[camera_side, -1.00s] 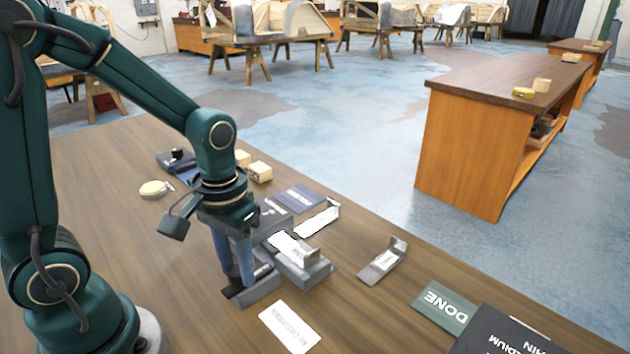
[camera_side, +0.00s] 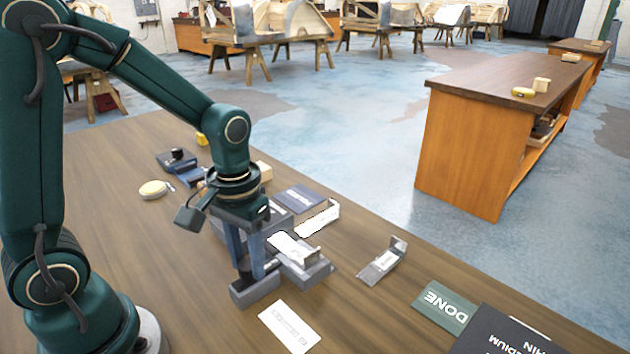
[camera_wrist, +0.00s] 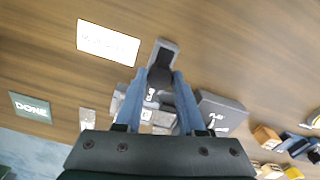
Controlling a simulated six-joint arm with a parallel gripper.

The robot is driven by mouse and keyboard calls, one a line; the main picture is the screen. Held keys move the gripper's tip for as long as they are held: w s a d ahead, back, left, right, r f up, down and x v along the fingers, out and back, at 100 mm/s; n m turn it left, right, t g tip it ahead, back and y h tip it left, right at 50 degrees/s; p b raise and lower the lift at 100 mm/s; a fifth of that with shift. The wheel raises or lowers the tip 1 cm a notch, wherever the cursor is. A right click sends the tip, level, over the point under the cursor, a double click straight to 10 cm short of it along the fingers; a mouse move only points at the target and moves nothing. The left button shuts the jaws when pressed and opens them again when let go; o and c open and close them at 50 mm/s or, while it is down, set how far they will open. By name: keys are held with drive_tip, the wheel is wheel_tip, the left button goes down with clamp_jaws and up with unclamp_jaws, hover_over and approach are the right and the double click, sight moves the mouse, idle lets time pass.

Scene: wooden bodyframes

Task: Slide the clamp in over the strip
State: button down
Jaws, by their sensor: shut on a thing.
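The strip (camera_side: 285,246) is a pale flat piece lying on a grey fixture (camera_side: 310,275) in the side view. A grey rail-like block (camera_side: 256,291) lies on the near left side of that fixture. My gripper (camera_side: 247,272) points down over this block, its blue fingers closed on a dark piece there, which I take to be the clamp. In the wrist view my gripper (camera_wrist: 158,82) has its fingertips around the dark piece (camera_wrist: 160,75) at the grey block (camera_wrist: 167,48). The fingers hide much of the clamp; whether it touches the strip cannot be told.
A white label card (camera_side: 289,327) lies in front. A dark blue plate (camera_side: 300,198) is behind the fixture.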

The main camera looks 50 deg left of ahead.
drive_tip(key=shift+w, duration=3.15)
drive_tip(key=c, duration=0.5)
unclamp_jaws()
drive_tip(key=shift+s, duration=0.1)
drive_tip(key=shift+r, duration=0.15)
drive_tip(key=shift+r, duration=2.45)
